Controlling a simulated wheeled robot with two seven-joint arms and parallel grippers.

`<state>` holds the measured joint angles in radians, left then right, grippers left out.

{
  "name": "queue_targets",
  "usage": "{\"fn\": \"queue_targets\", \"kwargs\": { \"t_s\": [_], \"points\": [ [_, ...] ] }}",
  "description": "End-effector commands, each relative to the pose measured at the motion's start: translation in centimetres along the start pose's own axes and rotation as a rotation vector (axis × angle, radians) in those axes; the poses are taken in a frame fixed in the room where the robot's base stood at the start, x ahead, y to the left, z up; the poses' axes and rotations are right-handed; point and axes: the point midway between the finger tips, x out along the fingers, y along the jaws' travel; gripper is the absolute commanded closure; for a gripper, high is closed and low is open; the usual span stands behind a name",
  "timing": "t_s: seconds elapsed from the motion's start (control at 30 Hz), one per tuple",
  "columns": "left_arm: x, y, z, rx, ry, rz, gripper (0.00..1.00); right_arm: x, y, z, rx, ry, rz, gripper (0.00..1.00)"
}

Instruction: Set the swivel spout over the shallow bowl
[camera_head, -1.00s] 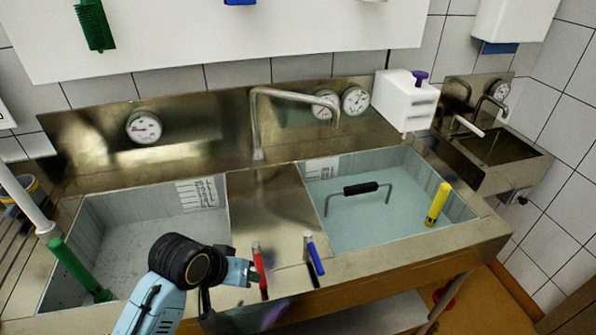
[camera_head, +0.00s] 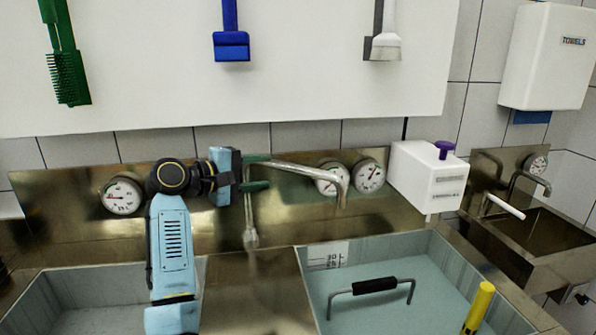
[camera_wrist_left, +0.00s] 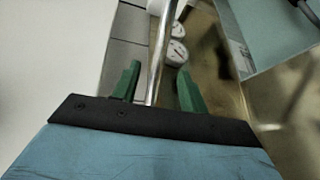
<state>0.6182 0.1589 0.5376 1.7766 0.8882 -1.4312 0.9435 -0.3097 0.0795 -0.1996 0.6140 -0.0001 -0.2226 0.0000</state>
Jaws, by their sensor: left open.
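The swivel spout (camera_head: 308,170) is a bent metal pipe on an upright post at the back panel. Its arm reaches right, and its down-turned end is on the right basin's side. My left gripper (camera_head: 258,172) is open at the spout's post end, its green fingers on either side of the pipe. In the left wrist view the spout (camera_wrist_left: 157,58) runs between the two fingers (camera_wrist_left: 158,80), with gaps visible. Two basins show: the left basin (camera_head: 85,285) and the right basin (camera_head: 430,265). I cannot tell their depths apart here. My right gripper is not in view.
Dial gauges (camera_head: 121,196) sit on the metal back panel, two of them behind the spout. A white dispenser (camera_head: 428,178) stands to its right. A black-gripped handle (camera_head: 374,286) and yellow rod (camera_head: 478,310) are in the right basin. Brushes hang above.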

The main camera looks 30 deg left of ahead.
Motion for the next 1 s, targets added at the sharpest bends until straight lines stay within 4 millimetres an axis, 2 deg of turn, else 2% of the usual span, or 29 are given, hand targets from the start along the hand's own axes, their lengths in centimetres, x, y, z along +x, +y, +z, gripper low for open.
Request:
{"fn": "queue_targets", "kwargs": {
  "t_s": [0.1,0.3,0.5,0.7,0.93,1.0],
  "points": [
    [2.7,0.0,0.1,-0.002,-0.004,-0.001,0.57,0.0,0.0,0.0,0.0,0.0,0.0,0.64],
    [7.0,-0.1,0.1,-0.001,-0.003,-0.002,0.57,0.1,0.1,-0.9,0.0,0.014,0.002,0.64],
    [9.7,-0.1,0.0,0.002,-0.001,-0.002,0.57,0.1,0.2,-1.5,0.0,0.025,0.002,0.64],
    [10.7,-0.1,0.0,0.003,0.0,-0.003,0.57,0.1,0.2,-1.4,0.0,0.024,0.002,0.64],
    [10.7,-0.1,0.0,0.004,0.001,-0.003,0.57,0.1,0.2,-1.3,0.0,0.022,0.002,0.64],
    [10.7,-0.1,0.0,0.004,0.001,-0.003,0.63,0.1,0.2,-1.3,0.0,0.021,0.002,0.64]
  ]
}}
